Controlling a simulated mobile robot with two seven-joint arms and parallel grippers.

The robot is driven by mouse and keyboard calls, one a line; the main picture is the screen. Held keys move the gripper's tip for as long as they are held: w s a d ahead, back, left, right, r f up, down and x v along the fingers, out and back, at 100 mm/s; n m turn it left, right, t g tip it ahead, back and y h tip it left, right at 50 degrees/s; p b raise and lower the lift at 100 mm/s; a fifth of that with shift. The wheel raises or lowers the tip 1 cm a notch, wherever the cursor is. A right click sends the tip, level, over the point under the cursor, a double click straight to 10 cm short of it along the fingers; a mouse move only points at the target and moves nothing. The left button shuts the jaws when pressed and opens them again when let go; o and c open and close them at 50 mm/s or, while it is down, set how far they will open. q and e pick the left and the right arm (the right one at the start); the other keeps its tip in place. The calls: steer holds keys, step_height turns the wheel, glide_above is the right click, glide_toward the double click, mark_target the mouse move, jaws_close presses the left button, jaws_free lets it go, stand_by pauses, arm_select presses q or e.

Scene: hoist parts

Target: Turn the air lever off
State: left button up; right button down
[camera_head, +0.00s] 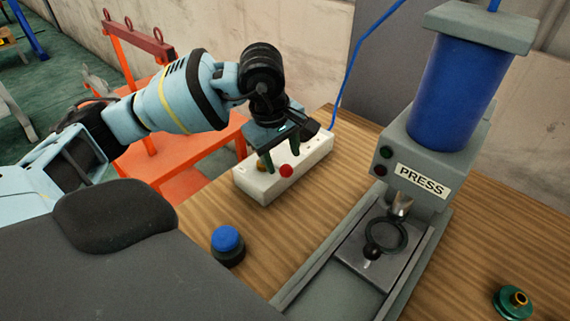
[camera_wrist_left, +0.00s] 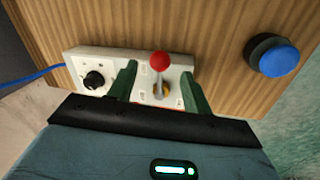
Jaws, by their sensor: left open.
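The air lever has a red ball (camera_head: 286,170) on top and rises from a white box (camera_head: 262,189) on the wooden table. In the left wrist view the red ball (camera_wrist_left: 160,61) and its stem stand between my finger tips. My left gripper (camera_head: 281,159) is open over the box, its dark green fingers pointing down. The fingers (camera_wrist_left: 158,82) are on both sides of the lever, with a gap showing on each side. A brass part at the lever's base is partly hidden. My right gripper is not in view.
A black knob (camera_wrist_left: 94,79) sits on the white box. A blue button (camera_head: 227,239) stands near the table's front edge. The press (camera_head: 418,150), holding a dark ring (camera_head: 387,233), is to the right. A green wheel (camera_head: 512,302) lies far right. An orange stand (camera_head: 180,160) is behind my arm.

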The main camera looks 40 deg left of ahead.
mark_target(285, 166)
arm_select(q)
steer(key=shift+w+d+f, duration=0.1)
steer(key=shift+w+f, duration=0.1)
steer(key=shift+f, duration=0.75)
steer(key=shift+w+d+f, duration=0.1)
steer(key=shift+w+f, duration=0.05)
steer(key=shift+f, duration=0.8)
steer(key=shift+a, duration=0.1)
jaws_close()
